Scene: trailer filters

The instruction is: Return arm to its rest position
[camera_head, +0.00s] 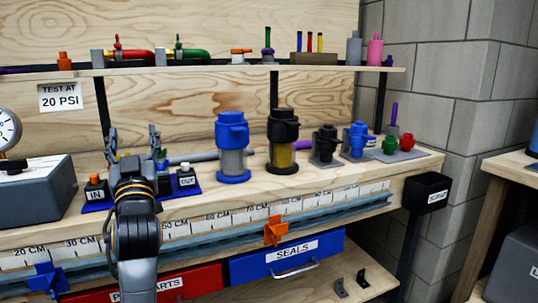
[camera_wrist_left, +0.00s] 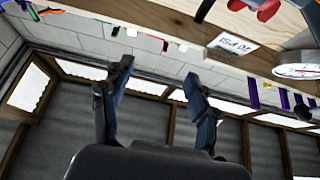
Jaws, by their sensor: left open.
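My left arm comes up from the bottom of the head view. Its gripper (camera_head: 133,143) stands upright over the bench, in front of the blue IN/OUT base, with its two fingers spread apart and nothing between them. In the left wrist view the gripper (camera_wrist_left: 160,95) also shows open and empty, its fingers pointing toward the wall and window strip beyond. The arm hides part of the blue base (camera_head: 97,207) and part of the ruler. My right gripper does not show in either view.
A blue-topped filter (camera_head: 232,148) and a black-topped filter (camera_head: 282,140) stand on the bench right of the gripper. A grey gauge box (camera_head: 38,188) is at left. A black SCRAP bin (camera_head: 427,192) hangs at the right end.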

